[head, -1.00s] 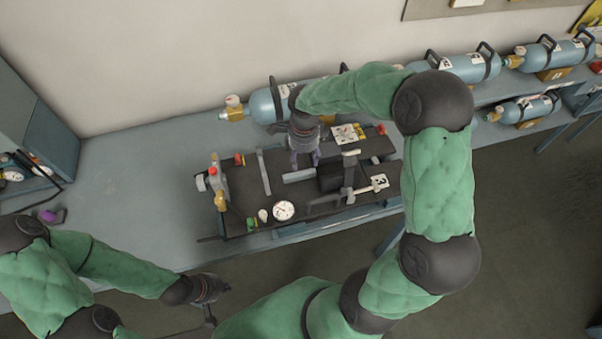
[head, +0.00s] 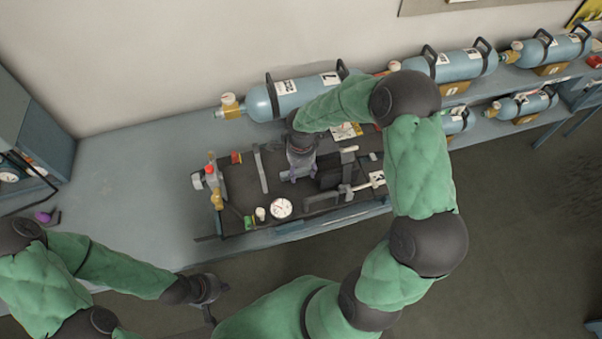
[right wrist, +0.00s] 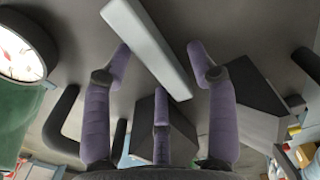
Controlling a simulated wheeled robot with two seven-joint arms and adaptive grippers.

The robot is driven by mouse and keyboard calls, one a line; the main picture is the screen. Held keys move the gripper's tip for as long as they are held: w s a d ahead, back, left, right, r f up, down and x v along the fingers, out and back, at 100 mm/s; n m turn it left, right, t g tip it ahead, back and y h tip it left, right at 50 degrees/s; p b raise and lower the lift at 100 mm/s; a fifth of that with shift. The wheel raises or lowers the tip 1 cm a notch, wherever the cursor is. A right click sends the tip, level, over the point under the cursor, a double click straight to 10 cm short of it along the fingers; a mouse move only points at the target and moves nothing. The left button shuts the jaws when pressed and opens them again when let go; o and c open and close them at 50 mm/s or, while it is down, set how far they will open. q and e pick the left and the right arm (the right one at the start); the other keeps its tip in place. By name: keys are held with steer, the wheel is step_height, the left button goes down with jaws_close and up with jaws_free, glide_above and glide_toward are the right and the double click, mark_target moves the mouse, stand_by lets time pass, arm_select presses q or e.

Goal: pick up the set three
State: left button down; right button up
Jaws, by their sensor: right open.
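A dark backplate (head: 235,180), a breathing set with a white number tag (head: 377,178) at its right end, lies on the bench. The tag looks like a 3. A round white gauge (head: 281,208) sits on its near side, with valve fittings at its left end. My right gripper (head: 298,176) is over the plate's middle, pointing down. In the right wrist view its purple fingers (right wrist: 160,75) are spread around a light grey bar (right wrist: 145,45), not closed on it. My left gripper (head: 210,308) is low at the left, off the bench's front; its finger state is unclear.
Blue-grey cylinders (head: 268,104) with black handles line the back wall and right shelf. The grey bench (head: 130,170) is clear left of the set. A cabinet (head: 35,125) and a purple item (head: 45,216) are at the far left.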

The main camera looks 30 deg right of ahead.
jaws_close()
steer(key=shift+w+r, duration=0.15)
steer(key=shift+r, duration=0.15)
